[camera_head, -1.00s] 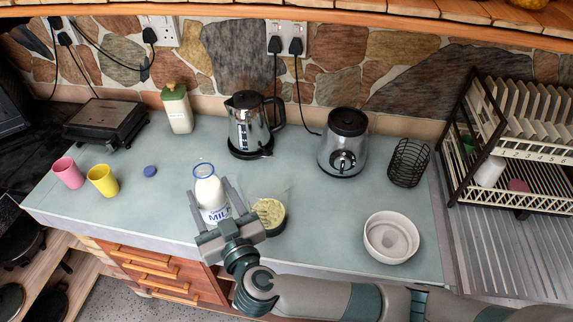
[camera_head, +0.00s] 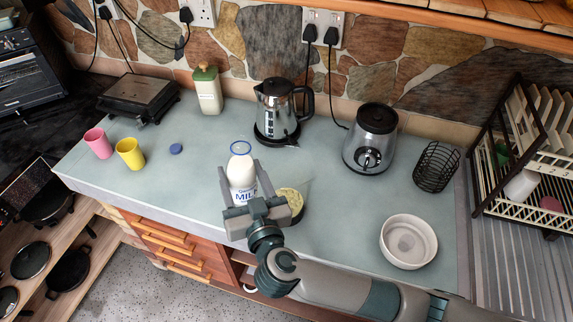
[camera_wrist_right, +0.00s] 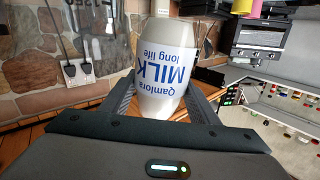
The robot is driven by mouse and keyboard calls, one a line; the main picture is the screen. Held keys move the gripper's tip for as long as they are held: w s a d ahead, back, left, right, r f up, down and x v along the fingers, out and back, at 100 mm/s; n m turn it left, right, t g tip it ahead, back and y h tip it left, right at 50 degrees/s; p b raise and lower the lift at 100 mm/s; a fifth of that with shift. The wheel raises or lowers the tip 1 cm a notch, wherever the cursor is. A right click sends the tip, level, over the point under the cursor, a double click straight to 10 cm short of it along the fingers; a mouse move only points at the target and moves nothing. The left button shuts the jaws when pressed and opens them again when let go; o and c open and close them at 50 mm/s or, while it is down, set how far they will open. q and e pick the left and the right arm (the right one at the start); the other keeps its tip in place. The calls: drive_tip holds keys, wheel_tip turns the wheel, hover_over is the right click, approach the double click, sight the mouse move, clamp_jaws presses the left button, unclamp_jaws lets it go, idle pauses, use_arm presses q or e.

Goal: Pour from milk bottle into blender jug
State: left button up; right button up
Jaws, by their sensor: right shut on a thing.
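The milk bottle (camera_head: 242,172) is white with blue lettering and a blue ring at its top. It stands upright between the fingers of my right gripper (camera_head: 245,186), which is shut on it. I cannot tell whether its base touches the counter. The bottle (camera_wrist_right: 163,68) fills the middle of the right wrist view, its lettering upside down. A clear jug (camera_head: 304,186), seemingly the blender jug, with pale yellow-green contents is just right of the gripper, partly hidden by it. The blender base (camera_head: 370,143) is farther back to the right. My left gripper is not in view.
A kettle (camera_head: 276,112) stands behind the bottle. A blue cap (camera_head: 176,148), yellow cup (camera_head: 130,153) and pink cup (camera_head: 98,143) are to the left. A white bowl (camera_head: 408,241), wire basket (camera_head: 436,167) and dish rack (camera_head: 525,165) are to the right. Counter between jug and bowl is clear.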

drive_tip(key=shift+a+r+m, duration=0.15)
drive_tip(key=shift+r+m, duration=0.2)
drive_tip(key=shift+m, duration=0.35)
drive_tip(key=shift+w+d+r+m+g, duration=0.1)
drive_tip(key=shift+d+r+m+g, duration=0.2)
drive_tip(key=shift+m, duration=0.4)
drive_tip(key=shift+a+f+m, duration=0.2)
drive_tip(key=shift+f+m, duration=0.15)
drive_tip(key=shift+m, duration=0.25)
drive_tip(key=shift+w+d+r+m+g, duration=0.15)
drive_tip(key=shift+d+r+m+g, duration=0.35)
drive_tip(key=shift+m, duration=0.4)
drive_tip(key=shift+a+f+m, duration=0.1)
drive_tip(key=shift+a+m, duration=0.2)
drive_tip(key=shift+a, duration=0.1)
